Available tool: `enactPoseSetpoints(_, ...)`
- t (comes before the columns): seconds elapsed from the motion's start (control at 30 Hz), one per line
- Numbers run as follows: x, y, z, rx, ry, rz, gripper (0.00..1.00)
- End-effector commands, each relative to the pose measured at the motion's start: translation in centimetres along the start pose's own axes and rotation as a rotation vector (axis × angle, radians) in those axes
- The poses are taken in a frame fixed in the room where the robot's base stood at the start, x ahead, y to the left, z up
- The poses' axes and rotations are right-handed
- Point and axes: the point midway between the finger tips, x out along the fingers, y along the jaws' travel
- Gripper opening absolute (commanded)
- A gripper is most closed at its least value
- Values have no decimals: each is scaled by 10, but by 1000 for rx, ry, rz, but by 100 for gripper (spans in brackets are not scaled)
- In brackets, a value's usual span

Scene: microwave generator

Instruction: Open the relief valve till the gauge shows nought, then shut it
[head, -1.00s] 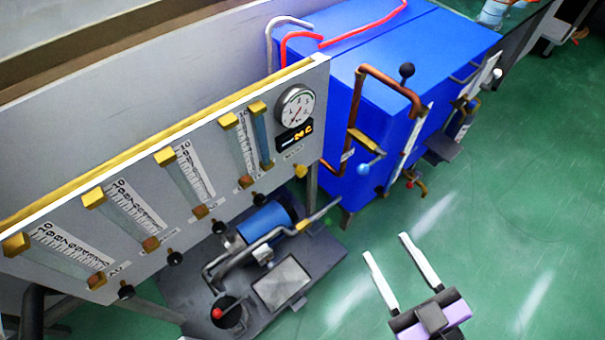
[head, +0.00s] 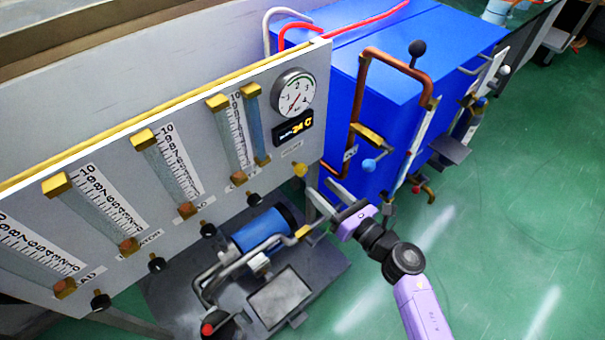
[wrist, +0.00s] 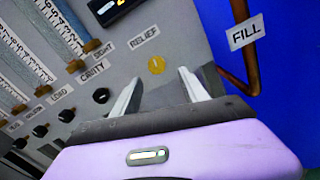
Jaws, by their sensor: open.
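The relief valve is a small brass-yellow knob (head: 299,170) low on the right end of the grey panel. In the wrist view the yellow knob (wrist: 156,64) sits beside the word RELIEF, just beyond my fingertips and roughly between them. The round white gauge (head: 295,92) is above it on the panel. A reddish needle seems to slant toward its lower left, but I cannot read the value surely. My gripper (head: 328,190) is open and empty, just right of and below the knob. Its two pale fingers (wrist: 160,78) stand apart, not closed on the knob.
A display (head: 294,127) with yellow digits is under the gauge. Black knobs (head: 254,201) and flow tubes line the panel to the left. A blue cabinet (head: 400,90) with a copper pipe (head: 356,110) stands close on the right. A pump (head: 262,230) sits below.

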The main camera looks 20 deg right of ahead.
Motion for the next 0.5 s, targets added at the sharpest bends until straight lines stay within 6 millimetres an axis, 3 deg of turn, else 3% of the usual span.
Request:
enactPoseSetpoints(0.23,7,4,0,-110,3,15,52)
enactPoseSetpoints(0.5,47,5,0,-107,1,15,52)
